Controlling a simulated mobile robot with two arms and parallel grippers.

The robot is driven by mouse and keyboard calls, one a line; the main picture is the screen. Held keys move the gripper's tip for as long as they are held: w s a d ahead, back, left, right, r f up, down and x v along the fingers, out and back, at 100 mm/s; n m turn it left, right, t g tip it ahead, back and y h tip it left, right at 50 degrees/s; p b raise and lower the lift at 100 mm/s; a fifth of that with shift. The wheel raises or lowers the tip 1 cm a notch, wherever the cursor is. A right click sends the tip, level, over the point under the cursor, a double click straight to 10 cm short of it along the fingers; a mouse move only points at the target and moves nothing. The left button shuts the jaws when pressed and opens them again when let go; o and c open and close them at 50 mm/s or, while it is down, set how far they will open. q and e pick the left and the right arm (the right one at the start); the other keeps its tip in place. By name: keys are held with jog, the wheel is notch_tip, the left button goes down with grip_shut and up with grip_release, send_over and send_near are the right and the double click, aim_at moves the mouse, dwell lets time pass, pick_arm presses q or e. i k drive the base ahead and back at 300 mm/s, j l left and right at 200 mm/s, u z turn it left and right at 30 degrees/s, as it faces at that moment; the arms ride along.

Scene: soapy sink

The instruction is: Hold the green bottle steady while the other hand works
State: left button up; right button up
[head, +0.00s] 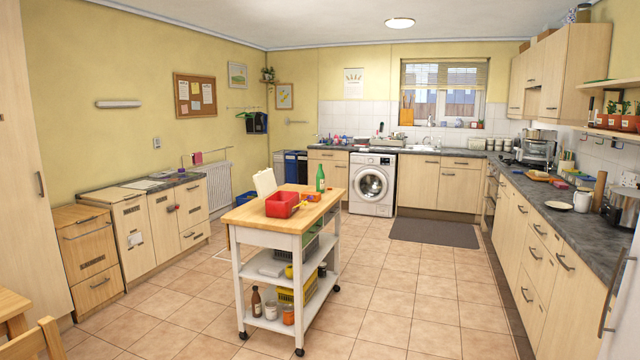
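A green bottle (320,179) stands upright on the wooden top of a white kitchen trolley (268,222), near its far right corner. A red bin (282,205) sits on the same top, in front and to the left of the bottle. Small orange and red items (310,196) lie between the bin and the bottle. Neither of my grippers is in view, and nothing touches the bottle.
The trolley stands on open tiled floor (385,270), with several items on its lower shelves. Counters run along the right (600,232) and back. A low cabinet row (150,228) is at left, and a wooden chair (38,340) at lower left.

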aim_at(320, 176)
jog(key=i, duration=0.75)
jog(key=i+j+z, duration=0.1)
jog(key=i, duration=0.65)
jog(key=i+j, duration=0.1)
jog(key=i, duration=0.6)
jog(key=i+j, duration=0.1)
jog(key=i, duration=0.65)
jog(key=i+j+z, duration=0.1)
jog(key=i, duration=0.65)
jog(key=u, duration=0.25)
jog(key=i+l+u, duration=0.15)
jog(key=u, duration=0.2)
jog(key=l+u, duration=0.4)
jog(key=i+l+u, duration=0.15)
jog(key=u, duration=0.2)
jog(key=i+l+u, duration=0.1)
jog(key=l+u, duration=0.3)
jog(key=l, duration=2)
